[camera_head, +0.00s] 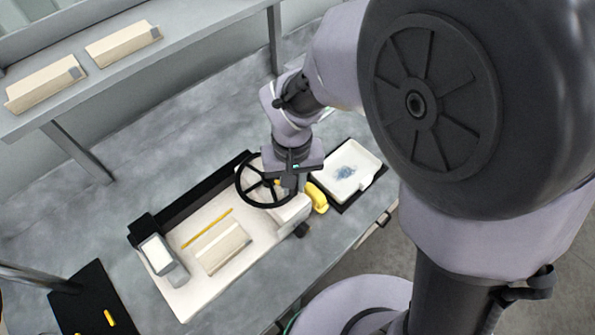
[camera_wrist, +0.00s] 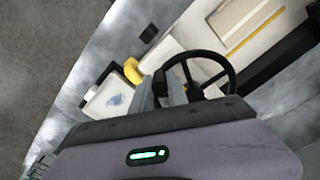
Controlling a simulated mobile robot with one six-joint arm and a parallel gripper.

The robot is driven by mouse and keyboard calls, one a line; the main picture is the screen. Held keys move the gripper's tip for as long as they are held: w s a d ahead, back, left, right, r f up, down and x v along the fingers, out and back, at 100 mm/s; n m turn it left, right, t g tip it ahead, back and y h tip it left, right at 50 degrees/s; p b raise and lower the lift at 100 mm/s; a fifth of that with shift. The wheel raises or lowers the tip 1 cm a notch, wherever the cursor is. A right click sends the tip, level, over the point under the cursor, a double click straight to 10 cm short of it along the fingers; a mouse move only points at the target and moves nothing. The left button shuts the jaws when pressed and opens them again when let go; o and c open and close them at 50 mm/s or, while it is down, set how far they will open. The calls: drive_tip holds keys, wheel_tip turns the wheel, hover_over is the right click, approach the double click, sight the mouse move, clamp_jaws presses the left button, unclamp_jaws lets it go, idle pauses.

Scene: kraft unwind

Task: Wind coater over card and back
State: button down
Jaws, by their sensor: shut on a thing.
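The coater (camera_head: 180,297) is a long pale bed with a black back rail. It carries a black spoked handwheel (camera_head: 247,198) at its right end. A beige card (camera_head: 222,248) lies on the bed, with a thin yellow strip (camera_head: 207,229) beside it. My gripper (camera_head: 290,188) is at the right side of the handwheel and shut on it. In the wrist view, the fingers (camera_wrist: 171,92) meet the left part of the wheel's rim (camera_wrist: 232,72). The exact contact is partly hidden. The card also shows at the top of the wrist view (camera_wrist: 238,14).
A yellow object (camera_head: 318,198) and a white tray with a blue smear (camera_head: 368,162) stand right of the coater. A grey block (camera_head: 163,262) sits at the bed's left end. A black mat (camera_head: 85,290) lies left. The shelf (camera_head: 185,35) holds two beige stacks.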

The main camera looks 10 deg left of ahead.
drive_tip(key=shift+s+a+m+b, duration=0.25)
drive_tip(key=shift+s+m, duration=0.1)
drive_tip(key=shift+m, duration=0.25)
drive_tip(key=shift+s+a+m+b, duration=0.2)
drive_tip(key=shift+s+m+b, duration=0.1)
drive_tip(key=shift+m, duration=0.3)
drive_tip(key=c, duration=1.3)
unclamp_jaws()
drive_tip(key=shift+a, duration=0.1)
wheel_tip(320, 180, up, 18)
drive_tip(key=p, duration=0.5)
drive_tip(key=shift+f, duration=0.25)
